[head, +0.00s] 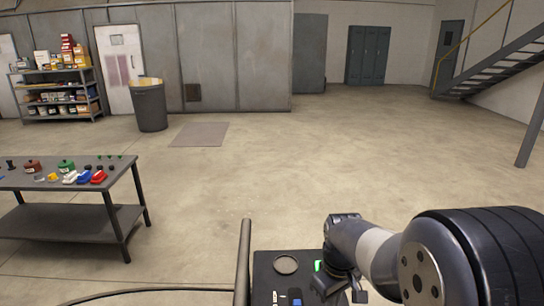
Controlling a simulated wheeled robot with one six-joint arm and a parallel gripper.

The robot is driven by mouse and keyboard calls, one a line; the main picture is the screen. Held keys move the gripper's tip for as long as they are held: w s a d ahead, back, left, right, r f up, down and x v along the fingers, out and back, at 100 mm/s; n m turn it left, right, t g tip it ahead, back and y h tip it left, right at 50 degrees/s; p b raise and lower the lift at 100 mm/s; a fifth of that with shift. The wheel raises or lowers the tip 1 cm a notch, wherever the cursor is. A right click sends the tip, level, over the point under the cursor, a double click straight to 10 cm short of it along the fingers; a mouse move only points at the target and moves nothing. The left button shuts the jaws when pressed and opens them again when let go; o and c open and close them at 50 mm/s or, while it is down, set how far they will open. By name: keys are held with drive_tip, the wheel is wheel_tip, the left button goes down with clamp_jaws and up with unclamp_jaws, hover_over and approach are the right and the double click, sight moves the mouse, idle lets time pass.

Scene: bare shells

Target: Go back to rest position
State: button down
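My arm comes in from the lower right and bends down over the dark top of my own body. My gripper (341,291) is at the arm's end, low in the head view, close above that dark top. Its lower parts are small and partly cut off by the bottom edge, so I cannot tell whether the fingers are open or shut. I see no object clearly held in it.
A dark workbench (70,222) at left carries several small coloured items. Lockers (368,55) and stairs (500,62) are far off. The middle floor is clear.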

drive_tip(key=shift+f+b, duration=1.6)
drive_tip(key=shift+f, duration=0.65)
drive_tip(key=shift+r, duration=0.1)
